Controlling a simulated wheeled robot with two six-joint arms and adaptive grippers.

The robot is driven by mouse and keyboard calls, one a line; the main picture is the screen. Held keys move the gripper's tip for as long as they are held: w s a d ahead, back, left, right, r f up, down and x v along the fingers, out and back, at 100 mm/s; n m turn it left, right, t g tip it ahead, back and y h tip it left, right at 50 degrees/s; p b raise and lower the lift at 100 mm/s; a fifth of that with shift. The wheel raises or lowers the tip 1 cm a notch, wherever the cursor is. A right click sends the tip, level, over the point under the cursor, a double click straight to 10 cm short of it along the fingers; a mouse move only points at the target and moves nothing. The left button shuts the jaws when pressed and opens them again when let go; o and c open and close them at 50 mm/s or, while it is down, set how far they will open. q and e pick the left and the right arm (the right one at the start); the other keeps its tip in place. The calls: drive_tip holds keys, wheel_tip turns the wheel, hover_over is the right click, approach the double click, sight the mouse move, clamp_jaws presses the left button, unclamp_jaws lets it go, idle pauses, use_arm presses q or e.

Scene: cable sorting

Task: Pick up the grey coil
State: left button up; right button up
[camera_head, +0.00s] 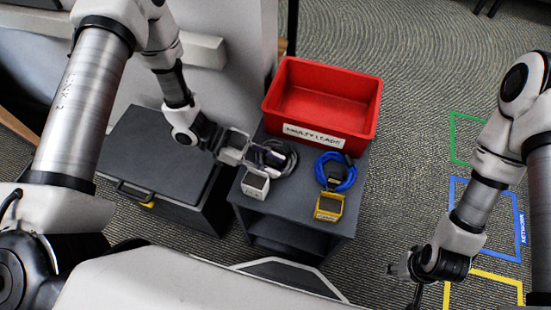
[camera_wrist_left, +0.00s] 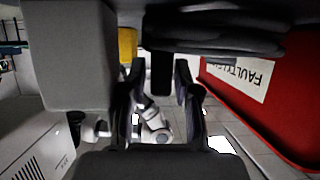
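The grey coil (camera_head: 279,157) lies on the dark stand, between the red bin and a white-framed block. My left gripper (camera_head: 252,157) is at its left side and hides part of it. In the left wrist view, dark grey loops (camera_wrist_left: 215,35) show at the upper right. A dark upright piece (camera_wrist_left: 161,68), apparently part of the coil, stands between the two fingers of my left gripper (camera_wrist_left: 160,85), with small gaps on both sides. The fingers look open. My right gripper (camera_head: 405,270) is low at the right, away from the stand; its fingers are too unclear to judge.
A red bin (camera_head: 365,118) labelled "FAULTY LEADS" stands behind the coil. A blue coil (camera_head: 345,177) lies to the right. A white-framed block (camera_head: 256,184) and a yellow-framed block (camera_head: 329,206) stand in front. A dark case (camera_head: 160,150) is left. Green, blue and yellow outlines mark the floor.

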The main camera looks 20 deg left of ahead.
use_arm(q)
clamp_jaws()
drive_tip(key=shift+r, duration=0.1)
